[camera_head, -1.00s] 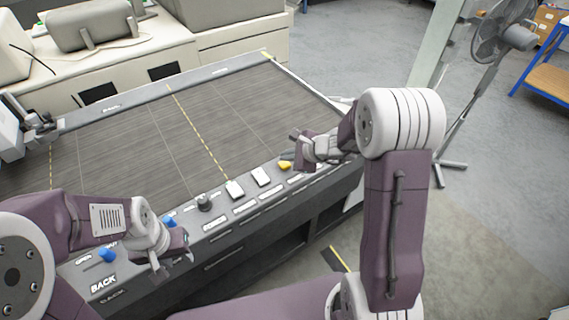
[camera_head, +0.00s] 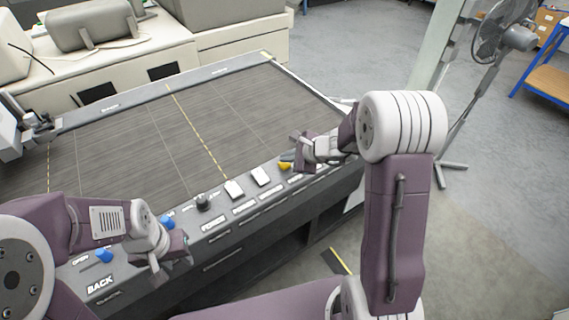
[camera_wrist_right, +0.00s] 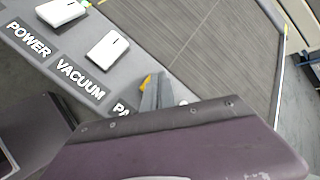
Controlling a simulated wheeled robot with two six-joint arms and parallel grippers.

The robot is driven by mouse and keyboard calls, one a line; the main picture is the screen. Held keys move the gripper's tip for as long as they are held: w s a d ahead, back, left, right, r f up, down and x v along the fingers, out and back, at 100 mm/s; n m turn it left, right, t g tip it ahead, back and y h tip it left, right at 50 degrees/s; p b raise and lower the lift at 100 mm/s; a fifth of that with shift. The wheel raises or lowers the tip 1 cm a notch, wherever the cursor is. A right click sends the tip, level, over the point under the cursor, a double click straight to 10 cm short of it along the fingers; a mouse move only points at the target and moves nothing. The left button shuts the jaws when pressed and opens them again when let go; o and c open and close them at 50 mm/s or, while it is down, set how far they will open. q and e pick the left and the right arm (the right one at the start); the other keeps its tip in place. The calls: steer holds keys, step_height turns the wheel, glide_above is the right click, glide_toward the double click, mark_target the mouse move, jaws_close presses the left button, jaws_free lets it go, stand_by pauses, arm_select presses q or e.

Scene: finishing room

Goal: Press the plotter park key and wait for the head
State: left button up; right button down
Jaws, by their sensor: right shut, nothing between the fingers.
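The plotter (camera_head: 140,140) has a dark flat bed with a control strip along its front edge. A yellow key (camera_head: 284,166) sits on that strip; in the right wrist view it (camera_wrist_right: 145,83) is partly hidden behind my fingers, beside a label beginning "PA". My right gripper (camera_head: 300,154) is shut and empty at the yellow key; I cannot tell whether it touches. It also shows in the right wrist view (camera_wrist_right: 157,92). The plotter head (camera_head: 42,126) is at the bed's left end. My left gripper (camera_head: 170,262) looks open and empty over the strip's left part.
Two white keys (camera_head: 234,190) (camera_head: 261,177), a dark knob (camera_head: 203,202) and blue buttons (camera_head: 103,255) share the strip. A beige cabinet (camera_head: 240,40) stands behind the plotter. A fan (camera_head: 500,40) stands on the right; the floor there is mostly clear.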

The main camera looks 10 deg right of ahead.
steer(key=shift+f+b, duration=0.55)
steer(key=shift+b, duration=0.05)
stand_by(0.4)
steer(key=shift+r, duration=0.1)
steer(key=shift+r+p, duration=0.7)
steer(key=shift+r, duration=0.15)
